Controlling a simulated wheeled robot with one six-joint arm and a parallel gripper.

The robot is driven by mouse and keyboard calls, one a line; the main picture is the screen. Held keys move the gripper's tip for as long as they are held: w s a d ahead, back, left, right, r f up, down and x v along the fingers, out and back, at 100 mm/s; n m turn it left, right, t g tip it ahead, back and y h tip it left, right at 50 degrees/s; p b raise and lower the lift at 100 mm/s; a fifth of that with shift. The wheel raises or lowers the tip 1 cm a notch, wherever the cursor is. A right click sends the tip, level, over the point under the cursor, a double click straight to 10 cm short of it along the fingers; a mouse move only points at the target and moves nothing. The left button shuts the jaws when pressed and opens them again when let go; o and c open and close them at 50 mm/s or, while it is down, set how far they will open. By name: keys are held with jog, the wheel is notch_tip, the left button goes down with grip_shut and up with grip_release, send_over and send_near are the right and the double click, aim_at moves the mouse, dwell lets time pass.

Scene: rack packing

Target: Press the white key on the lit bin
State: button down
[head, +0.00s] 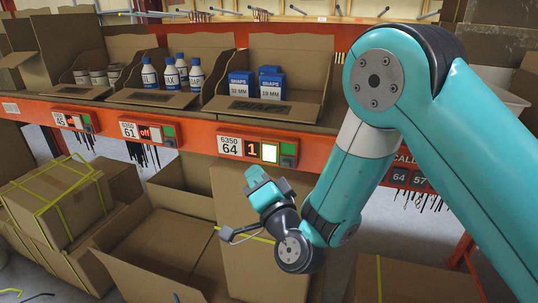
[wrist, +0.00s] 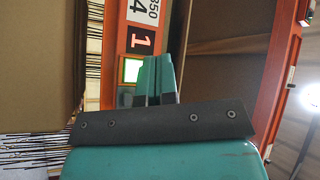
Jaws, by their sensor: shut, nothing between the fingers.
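The lit bin's panel (head: 238,147) is on the orange rail, labelled 6350 64, with a red 1 on its display. Its white key (head: 269,153) glows to the right of the display, left of a green key. In the wrist view the white key (wrist: 131,71) shows just left of my fingertips, below the red 1 (wrist: 140,41). My gripper (head: 254,174) is shut and empty, just below and slightly left of the white key in the head view. In the wrist view my gripper (wrist: 154,66) covers part of the panel beside the key. I cannot tell whether it touches the panel.
Open cartons (head: 155,255) and a strapped box (head: 60,200) stand below the rail.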

jog(key=shift+w+d, duration=0.25)
jog(key=shift+w, duration=0.5)
jog(key=shift+w+d, duration=0.3)
jog(key=shift+w, duration=0.5)
jog(key=shift+w+d, duration=0.25)
jog(key=shift+w, duration=0.5)
jog(key=shift+w, duration=0.1)
jog(key=shift+w+d, duration=0.15)
jog(key=shift+w, duration=0.1)
jog(key=shift+w+d+b, duration=0.15)
jog(key=shift+w+b, duration=0.15)
jog(key=shift+w, duration=0.1)
dwell(0.9)
jog(key=shift+s, duration=0.1)
jog(key=shift+s+a, duration=0.3)
jog(key=shift+s, duration=0.4)
jog(key=shift+s, duration=0.1)
jog(key=shift+s+a, duration=0.3)
jog(key=shift+s, duration=0.45)
jog(key=shift+s+a, duration=0.25)
jog(key=shift+s, duration=0.5)
jog(key=shift+s+a, duration=0.3)
jog(key=shift+s, duration=0.45)
jog(key=shift+r, duration=0.1)
